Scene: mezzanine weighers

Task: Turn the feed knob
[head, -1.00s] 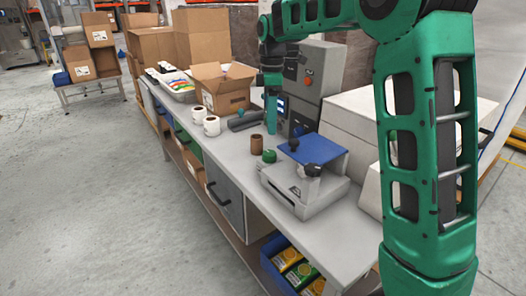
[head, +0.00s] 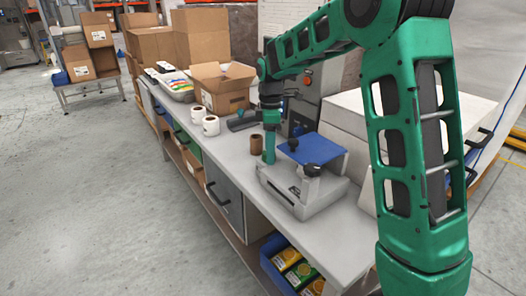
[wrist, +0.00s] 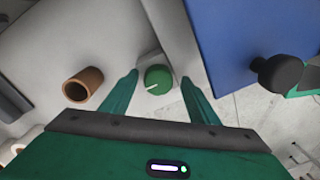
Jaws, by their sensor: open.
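The feed knob (wrist: 158,79) is a round green knob with a white pointer line on a small pale block. It shows in the wrist view between and just beyond my fingertips. My gripper (wrist: 160,82) is open, one finger on each side of the knob, with gaps visible on both sides. In the head view my gripper (head: 269,150) points down over the bench, left of the blue-topped scale, and hides the knob. I cannot tell how far above the knob the fingertips are.
The scale's blue plate (wrist: 235,45) and a black knob (wrist: 277,73) are to the right. White rolls (head: 211,126) and an open carton (head: 222,85) stand farther back on the bench (head: 235,155).

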